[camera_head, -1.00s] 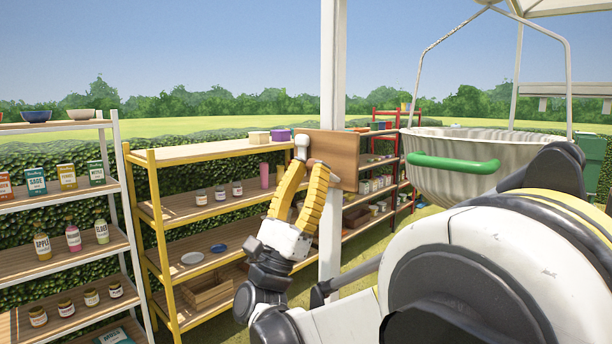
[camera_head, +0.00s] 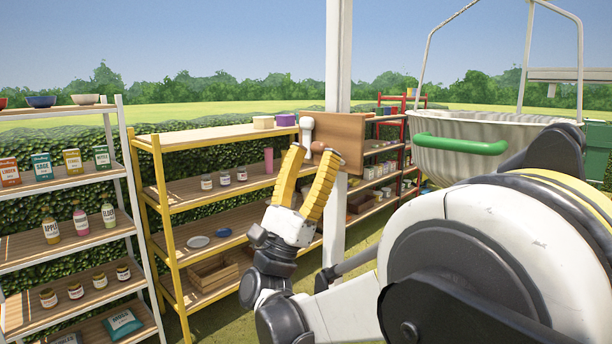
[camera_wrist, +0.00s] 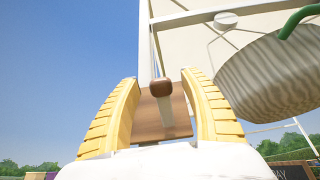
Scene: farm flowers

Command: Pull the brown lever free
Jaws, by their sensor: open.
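The brown lever knob (camera_head: 318,147) sits on a pale shaft in front of a wooden board (camera_head: 350,128), which is fixed to a white post (camera_head: 338,60). A white upright piece (camera_head: 307,128) stands beside the knob. My gripper (camera_head: 313,156) has its yellow fingers spread just below and around the knob in the head view. In the wrist view, the knob (camera_wrist: 160,87) appears between the fingertips of my gripper (camera_wrist: 160,84), with gaps on both sides. The pale shaft runs down from it. The depth between fingers and knob is hard to tell.
A yellow shelf (camera_head: 200,158) with jars and plates stands behind at left, beside a white shelf (camera_head: 65,180) with bottles. A hanging striped basin (camera_head: 480,160) with a green handle (camera_head: 458,144) is at right. A red shelf (camera_head: 398,150) stands behind the post.

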